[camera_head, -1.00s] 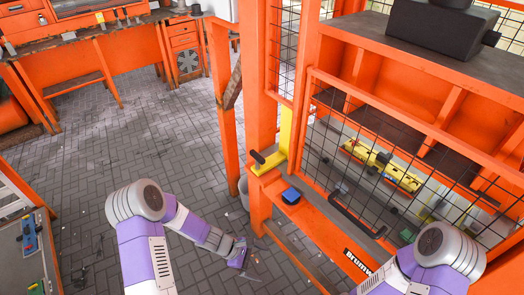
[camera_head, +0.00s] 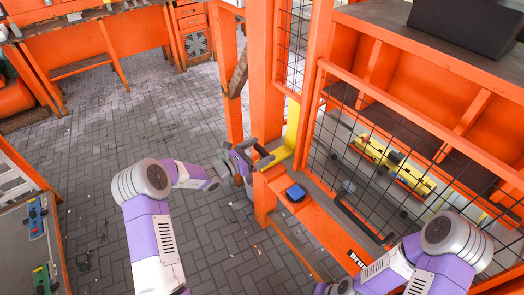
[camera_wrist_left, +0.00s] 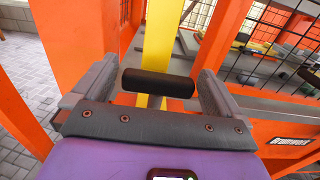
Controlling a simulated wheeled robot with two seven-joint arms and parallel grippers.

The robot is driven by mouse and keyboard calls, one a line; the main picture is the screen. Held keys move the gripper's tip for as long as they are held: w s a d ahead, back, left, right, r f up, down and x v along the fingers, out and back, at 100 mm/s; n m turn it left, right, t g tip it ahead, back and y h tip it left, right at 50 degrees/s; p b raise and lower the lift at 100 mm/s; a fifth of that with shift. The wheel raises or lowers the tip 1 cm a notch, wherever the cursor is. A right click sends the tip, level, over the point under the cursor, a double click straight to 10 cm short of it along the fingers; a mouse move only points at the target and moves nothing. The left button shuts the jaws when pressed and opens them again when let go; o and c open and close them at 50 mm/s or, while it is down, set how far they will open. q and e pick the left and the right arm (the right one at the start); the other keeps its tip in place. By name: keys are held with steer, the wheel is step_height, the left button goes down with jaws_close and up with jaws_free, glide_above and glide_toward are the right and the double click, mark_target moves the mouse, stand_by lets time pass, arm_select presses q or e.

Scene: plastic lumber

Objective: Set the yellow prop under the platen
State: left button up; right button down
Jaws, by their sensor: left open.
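The yellow prop (camera_head: 292,125) stands upright at the left post of the orange press, with its foot on the orange ledge. Its black handle sticks out toward my left gripper (camera_head: 258,154). In the left wrist view, the black handle (camera_wrist_left: 157,82) lies crosswise between the two open fingers of that gripper (camera_wrist_left: 155,76), with a gap visible at each end. The yellow upright (camera_wrist_left: 158,42) rises behind it. I cannot pick out the platen for certain behind the mesh. My right arm is at the lower right; its gripper fingers are not visible.
A wire mesh guard with a black handle (camera_head: 360,219) covers the press front. Yellow tooling (camera_head: 398,168) lies behind it. Orange posts stand close to my left gripper. The paved floor at left is clear.

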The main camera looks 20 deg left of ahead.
arm_select(q)
steer(key=shift+w+d, duration=0.4)
steer(key=shift+w, duration=0.1)
arm_select(e)
steer(key=shift+f, duration=0.1)
